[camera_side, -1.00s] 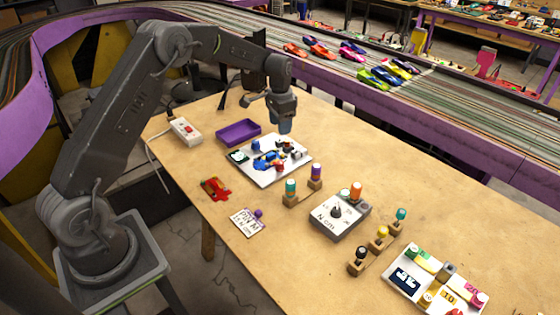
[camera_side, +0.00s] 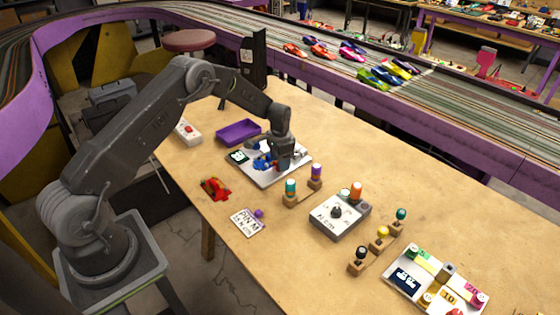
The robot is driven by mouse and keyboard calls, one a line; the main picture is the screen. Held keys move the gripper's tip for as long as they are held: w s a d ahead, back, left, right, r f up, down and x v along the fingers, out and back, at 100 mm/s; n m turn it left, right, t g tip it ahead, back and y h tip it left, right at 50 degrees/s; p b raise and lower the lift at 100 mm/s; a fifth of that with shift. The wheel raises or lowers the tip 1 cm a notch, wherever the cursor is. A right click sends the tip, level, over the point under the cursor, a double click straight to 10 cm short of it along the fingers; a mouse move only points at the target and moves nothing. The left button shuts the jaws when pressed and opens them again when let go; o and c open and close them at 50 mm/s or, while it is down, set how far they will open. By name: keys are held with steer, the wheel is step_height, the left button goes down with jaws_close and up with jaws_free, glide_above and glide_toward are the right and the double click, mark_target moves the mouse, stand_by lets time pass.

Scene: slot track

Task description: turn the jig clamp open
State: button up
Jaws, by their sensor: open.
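The jig is a pale flat plate (camera_side: 268,180) on the table with a blue car body (camera_side: 262,163) on it. My gripper (camera_side: 284,166) is low over the right part of the plate, beside the blue body. It hides much of that part, where the clamp may be, so I cannot make out the clamp or its position. The jaws are open; whether they touch or surround anything is too small to tell.
A purple tray (camera_side: 238,132) lies behind the plate. Teal (camera_side: 291,187) and purple (camera_side: 316,171) capped drivers stand in front of it. A red car (camera_side: 215,188), a label card (camera_side: 247,222) and a grey dial box (camera_side: 338,218) are nearer. The right rear table is clear.

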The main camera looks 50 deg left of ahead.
steer(key=shift+f, duration=0.3)
steer(key=c, duration=0.9)
